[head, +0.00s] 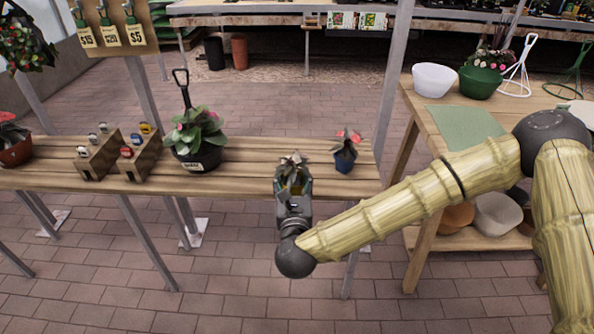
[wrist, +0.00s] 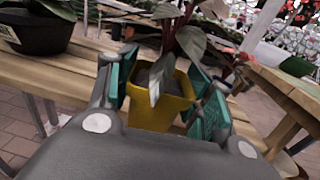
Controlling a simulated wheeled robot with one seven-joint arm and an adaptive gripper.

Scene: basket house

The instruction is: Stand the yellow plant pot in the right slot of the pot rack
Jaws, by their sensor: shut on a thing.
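My gripper (head: 294,184) is over the front edge of the long wooden bench, towards its right end. In the wrist view, the yellow plant pot (wrist: 158,112) sits between the teal finger pads, and my gripper is shut on it. The pot looks roughly upright and holds dark soil and a plant with broad dark leaves. In the head view the gripper hides most of the pot, and the plant's leaves (head: 292,160) show above it. I cannot tell whether the pot touches the bench. I cannot make out a pot rack with slots in either view.
On the bench (head: 245,172), a small blue pot (head: 344,160) stands right of my gripper. A large black pot (head: 198,157) and two stepped wooden stands (head: 98,157) are to the left. A side table (head: 412,98) with bowls stands at right, beyond a grey post (head: 392,80).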

